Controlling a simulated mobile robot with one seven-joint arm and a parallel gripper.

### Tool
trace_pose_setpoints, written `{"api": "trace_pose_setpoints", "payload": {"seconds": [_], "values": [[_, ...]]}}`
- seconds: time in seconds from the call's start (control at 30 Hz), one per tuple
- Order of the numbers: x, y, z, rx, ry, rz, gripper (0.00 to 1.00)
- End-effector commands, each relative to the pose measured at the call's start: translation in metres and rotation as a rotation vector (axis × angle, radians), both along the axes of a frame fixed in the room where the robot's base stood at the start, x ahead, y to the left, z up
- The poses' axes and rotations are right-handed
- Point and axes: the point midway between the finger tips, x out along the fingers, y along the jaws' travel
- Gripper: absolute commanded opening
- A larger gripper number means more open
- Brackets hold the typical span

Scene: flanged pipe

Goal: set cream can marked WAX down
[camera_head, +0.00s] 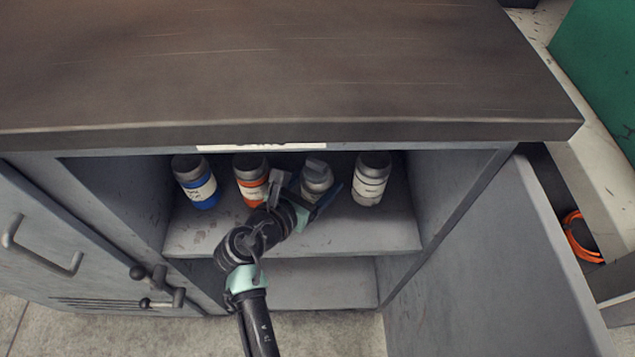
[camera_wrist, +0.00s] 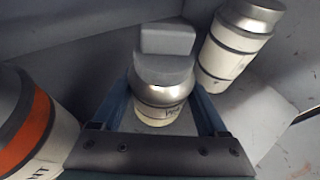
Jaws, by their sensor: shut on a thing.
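The cream can (camera_head: 317,178) has a grey cap with a block-like top and stands inside the open cabinet, at or just above the upper shelf (camera_head: 345,238). In the head view my gripper (camera_head: 310,195) reaches in from the front and hides the can's lower part. Whether the can's base touches the shelf I cannot tell.
An orange-banded can (camera_head: 250,178) stands close on the left, with a blue-and-white can (camera_head: 197,185) beyond it. A pale can with dark bands (camera_head: 370,180) stands on the right. The cabinet top (camera_head: 290,60) overhangs the opening, and the door (camera_head: 500,270) is open on the right.

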Motion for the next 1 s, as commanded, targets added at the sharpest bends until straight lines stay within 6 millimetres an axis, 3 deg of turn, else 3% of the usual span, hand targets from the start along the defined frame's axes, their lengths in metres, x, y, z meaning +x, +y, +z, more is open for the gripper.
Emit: {"api": "trace_pose_setpoints", "payload": {"seconds": [0.2, 0.23, 0.37, 0.67, 1.0], "values": [[0.001, 0.000, 0.000, -0.001, -0.003, 0.001, 0.45], [0.000, 0.000, -0.002, -0.001, 0.001, 0.000, 0.78], [0.000, 0.000, -0.001, 0.000, 0.000, 0.000, 1.00], [0.000, 0.000, 0.003, 0.001, -0.002, 0.001, 1.00], [-0.048, 0.033, 0.029, 0.000, 0.001, 0.004, 1.00]]}}
